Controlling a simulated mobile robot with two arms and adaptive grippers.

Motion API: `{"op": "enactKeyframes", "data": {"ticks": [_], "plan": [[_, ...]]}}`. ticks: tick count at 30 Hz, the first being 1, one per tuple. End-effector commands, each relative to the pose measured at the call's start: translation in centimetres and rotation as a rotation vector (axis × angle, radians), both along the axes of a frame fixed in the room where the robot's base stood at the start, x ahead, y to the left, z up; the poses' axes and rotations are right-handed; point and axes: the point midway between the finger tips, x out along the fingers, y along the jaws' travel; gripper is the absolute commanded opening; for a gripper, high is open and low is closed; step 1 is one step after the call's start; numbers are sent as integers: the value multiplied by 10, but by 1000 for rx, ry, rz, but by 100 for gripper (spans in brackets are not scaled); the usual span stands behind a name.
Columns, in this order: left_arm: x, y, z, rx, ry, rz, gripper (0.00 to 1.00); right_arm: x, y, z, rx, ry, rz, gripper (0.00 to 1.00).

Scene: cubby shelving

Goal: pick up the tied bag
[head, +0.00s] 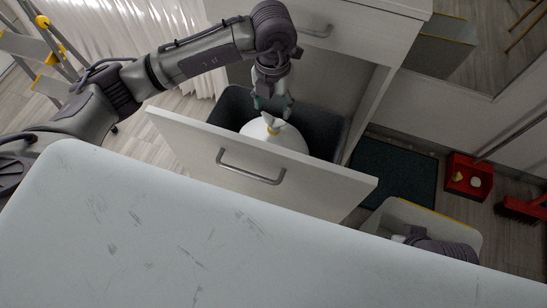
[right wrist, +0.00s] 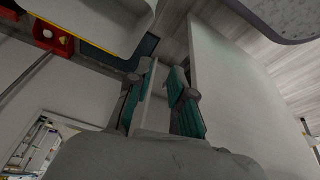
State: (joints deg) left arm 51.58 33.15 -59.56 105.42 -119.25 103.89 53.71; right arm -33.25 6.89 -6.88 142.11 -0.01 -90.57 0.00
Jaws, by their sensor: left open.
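The tied bag (head: 283,138) is white, with a knotted top and a yellow tie. It sits inside a dark grey bin (head: 236,103) in the pulled-out cabinet drawer (head: 200,150). My left gripper (head: 272,104) points down just above the bag's knot, open, with its fingertips close to the knot. I cannot tell whether they touch it. The lower part of the bag is hidden by the bin and the drawer front. In the right wrist view my right gripper (right wrist: 160,108) has its two teal-padded fingers apart, with nothing seen held between them.
A pale scuffed tabletop (head: 200,240) fills the foreground. The drawer front has a metal handle (head: 251,168). To the right are a dark mat (head: 395,172), a red dustpan-like box (head: 468,178), a red brush (head: 520,208) and a pale open container (head: 455,222) beside my right arm.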

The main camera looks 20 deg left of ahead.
Motion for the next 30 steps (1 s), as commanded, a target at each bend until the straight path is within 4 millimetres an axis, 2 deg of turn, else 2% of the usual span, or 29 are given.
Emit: {"op": "enactKeyframes", "data": {"ticks": [5,11,15,24,25,30], "plan": [[-1,-1,-13,0,1,-1,62,0,0,-3,0,0,0,21],[-7,-5,-44,-1,3,-1,62,0,0,-12,0,-1,0,21],[-6,-4,-56,-1,0,0,62,22,6,-6,21,-105,8,21],[-5,-5,-59,-1,0,-1,62,28,8,-4,27,-134,11,21],[-5,-5,-59,-1,0,-1,60,28,8,-4,27,-133,11,21],[-5,-5,-59,-2,0,-1,32,28,8,-4,27,-133,10,21]]}}
